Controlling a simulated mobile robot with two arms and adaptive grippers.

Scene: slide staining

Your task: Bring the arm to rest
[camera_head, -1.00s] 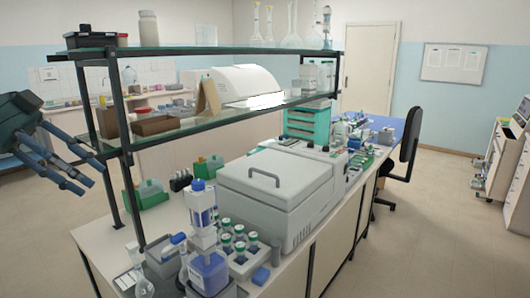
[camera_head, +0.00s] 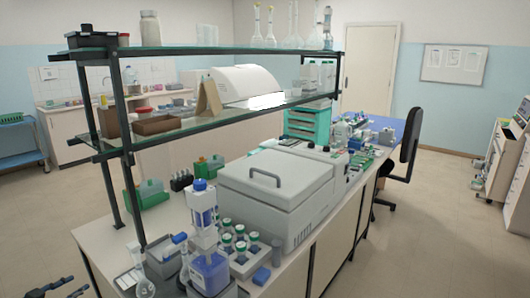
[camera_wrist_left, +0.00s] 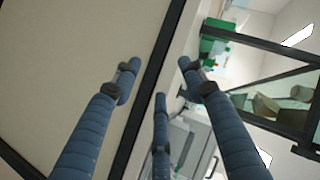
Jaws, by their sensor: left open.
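My left gripper (camera_head: 70,287) shows only as dark fingertips at the bottom left edge of the head view, low beside the bench's near left end. In the left wrist view, its blue-grey fingers (camera_wrist_left: 159,84) are spread apart, with nothing held between them. The rest of my left arm is out of the head view. My right gripper is in neither view.
The lab bench (camera_head: 100,238) carries a grey lidded machine (camera_head: 275,185), a blue-capped bottle (camera_head: 208,270) and several small bottles. A glass shelf (camera_head: 220,52) stands above it. A blue cart (camera_head: 18,140) is at the far left. Open floor (camera_head: 45,215) lies left of the bench.

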